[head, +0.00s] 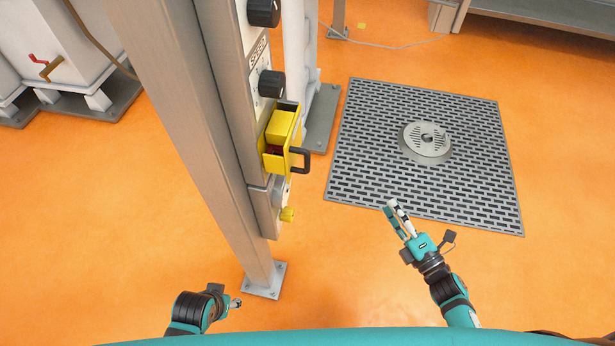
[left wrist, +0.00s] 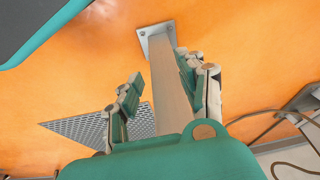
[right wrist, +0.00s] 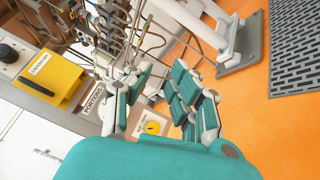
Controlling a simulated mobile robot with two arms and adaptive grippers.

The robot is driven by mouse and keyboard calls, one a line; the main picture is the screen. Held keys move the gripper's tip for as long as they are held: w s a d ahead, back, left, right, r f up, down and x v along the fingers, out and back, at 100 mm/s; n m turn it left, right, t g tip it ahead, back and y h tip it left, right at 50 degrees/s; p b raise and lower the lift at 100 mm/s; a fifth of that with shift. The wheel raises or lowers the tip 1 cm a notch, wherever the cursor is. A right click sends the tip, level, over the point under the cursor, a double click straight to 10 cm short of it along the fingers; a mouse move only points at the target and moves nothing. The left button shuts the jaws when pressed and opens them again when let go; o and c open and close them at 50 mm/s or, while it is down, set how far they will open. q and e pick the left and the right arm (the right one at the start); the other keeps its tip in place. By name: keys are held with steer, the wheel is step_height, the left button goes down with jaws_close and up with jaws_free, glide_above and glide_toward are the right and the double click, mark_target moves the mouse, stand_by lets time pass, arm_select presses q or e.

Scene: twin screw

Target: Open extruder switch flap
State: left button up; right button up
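The extruder switch flap (head: 294,150) is a yellow cover with a black handle (head: 304,160), mounted on the side of a grey post. A little dark red shows inside its housing. The right wrist view shows the yellow flap's labelled front (right wrist: 52,78) at the left, lying flat like a closed cover. My right gripper (head: 392,206) is below and to the right of the flap in the head view, apart from it; its fingers (right wrist: 157,88) are spread and empty. My left gripper (head: 237,303) is low by the post's foot, its fingers (left wrist: 158,85) spread and empty.
The grey post (head: 185,110) stands between the left side and the flap. Black knobs (head: 270,84) sit above the flap and a yellow knob (head: 288,214) below it. A floor grate (head: 460,190) lies at the right. Orange floor around my right gripper is clear.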

steer(key=s+a+r+n+g+y+b, duration=0.1)
steer(key=s+a+r+n+y+b, duration=0.15)
steer(key=r+n+y, duration=0.7)
steer(key=n+g+y+b, duration=0.25)
steer(key=n+g, duration=0.35)
steer(key=n, duration=0.8)
glide_toward(307, 168)
steer(key=shift+m+y, duration=0.25)
steer(key=shift+y, duration=0.15)
steer(key=x, duration=0.3)
steer(key=p+x, duration=0.1)
steer(key=x, duration=0.3)
steer(key=p+x, duration=0.1)
steer(key=x, duration=0.2)
steer(key=shift+w+r, duration=0.15)
steer(key=shift+w, duration=0.25)
arm_select(q)
steer(key=w+v, duration=0.1)
steer(key=v, duration=1.2)
steer(key=shift+w+a+r, duration=0.15)
steer(key=shift+a+r, duration=0.1)
steer(key=shift+r, duration=0.4)
arm_select(e)
steer(key=shift+c, duration=0.4)
jaws_close()
